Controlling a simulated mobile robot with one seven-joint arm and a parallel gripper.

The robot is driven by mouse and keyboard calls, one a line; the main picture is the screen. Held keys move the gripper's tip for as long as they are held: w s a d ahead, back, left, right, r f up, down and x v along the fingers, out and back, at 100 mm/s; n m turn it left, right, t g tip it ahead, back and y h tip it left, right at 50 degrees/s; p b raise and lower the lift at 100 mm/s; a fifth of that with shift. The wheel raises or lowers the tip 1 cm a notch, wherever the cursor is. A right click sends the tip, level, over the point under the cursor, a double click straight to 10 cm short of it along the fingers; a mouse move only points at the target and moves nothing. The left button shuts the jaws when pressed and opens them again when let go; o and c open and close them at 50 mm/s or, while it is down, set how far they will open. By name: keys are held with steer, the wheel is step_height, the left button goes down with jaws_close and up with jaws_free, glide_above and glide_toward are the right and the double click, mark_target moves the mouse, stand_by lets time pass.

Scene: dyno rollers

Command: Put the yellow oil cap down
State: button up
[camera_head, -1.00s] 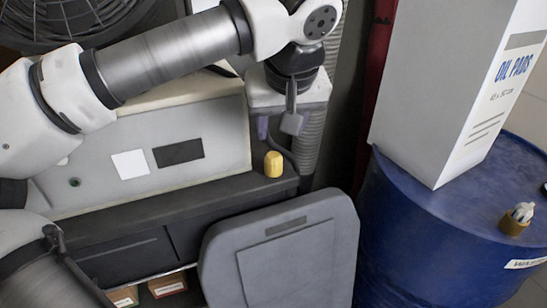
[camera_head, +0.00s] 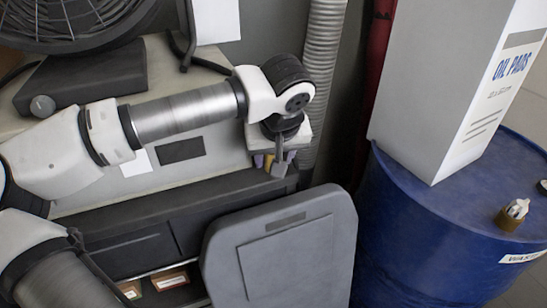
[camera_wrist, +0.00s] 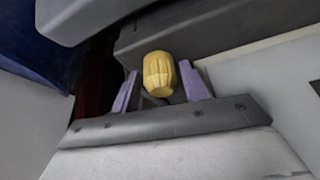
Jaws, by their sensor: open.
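The yellow oil cap (camera_wrist: 158,74) is ribbed and shows clearly in the wrist view, between the two purple fingers of my gripper (camera_wrist: 160,72). A gap shows on each side of it, so the fingers look open and not pressed on it. In the head view my gripper (camera_head: 273,161) points down at the right end of the dark bench ledge (camera_head: 190,190). There the cap is mostly hidden behind the gripper. I cannot tell whether the cap's underside touches the ledge.
A grey panel (camera_head: 284,255) stands in front of the ledge. A blue barrel (camera_head: 415,235) on the right bears a white oil pads box (camera_head: 450,95) and a small brown-based item (camera_head: 512,216). A ribbed hose (camera_head: 320,80) and a fan (camera_head: 70,20) are behind.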

steer(key=c, duration=0.8)
steer(key=shift+r, duration=0.15)
